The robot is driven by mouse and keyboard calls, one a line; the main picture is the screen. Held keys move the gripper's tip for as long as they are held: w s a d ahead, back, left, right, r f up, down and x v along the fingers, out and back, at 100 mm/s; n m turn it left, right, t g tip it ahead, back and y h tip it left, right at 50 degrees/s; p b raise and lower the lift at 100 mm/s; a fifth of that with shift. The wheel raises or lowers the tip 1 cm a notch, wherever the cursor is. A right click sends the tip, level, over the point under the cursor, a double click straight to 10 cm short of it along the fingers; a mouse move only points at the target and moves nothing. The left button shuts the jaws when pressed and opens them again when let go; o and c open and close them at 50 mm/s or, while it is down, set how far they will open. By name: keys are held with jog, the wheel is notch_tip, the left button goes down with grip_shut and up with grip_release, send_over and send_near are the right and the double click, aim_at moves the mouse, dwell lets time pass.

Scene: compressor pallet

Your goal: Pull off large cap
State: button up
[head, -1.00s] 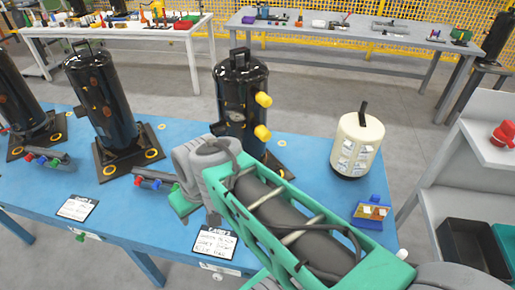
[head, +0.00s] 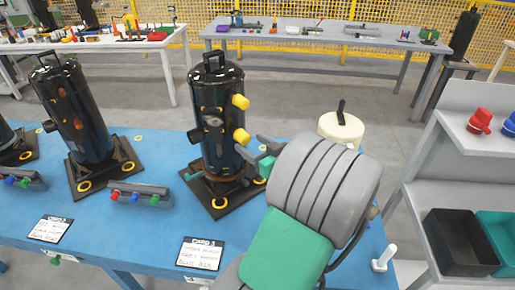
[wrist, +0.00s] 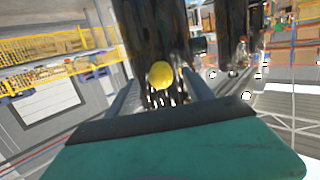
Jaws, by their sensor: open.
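The near black compressor (head: 215,125) stands upright on its dark base plate, with an upper yellow cap (head: 241,102) and a lower yellow cap (head: 242,137) on its right side. Which one is larger is hard to tell. My gripper (head: 254,152) is at the compressor's right side, close to the lower yellow cap, and partly hidden by my arm. In the wrist view, my gripper (wrist: 163,95) is open, with a yellow cap (wrist: 161,74) showing between its fingers. I cannot tell whether the fingers touch it.
A cream tank (head: 342,129) stands behind my arm, partly hidden. Another black compressor (head: 80,115) is to the left. A holder with coloured caps (head: 138,197) and a card (head: 200,254) lie on the blue table (head: 100,262). Shelves with a black bin (head: 462,243) stand at right.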

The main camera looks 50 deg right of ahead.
aim_at(247, 141)
jog(key=w, duration=0.5)
jog(key=shift+d+f+p, duration=0.3)
jog(key=shift+f+p, duration=0.05)
jog(key=shift+f, duration=0.05)
grip_shut()
dwell(0.6)
dwell(1.1)
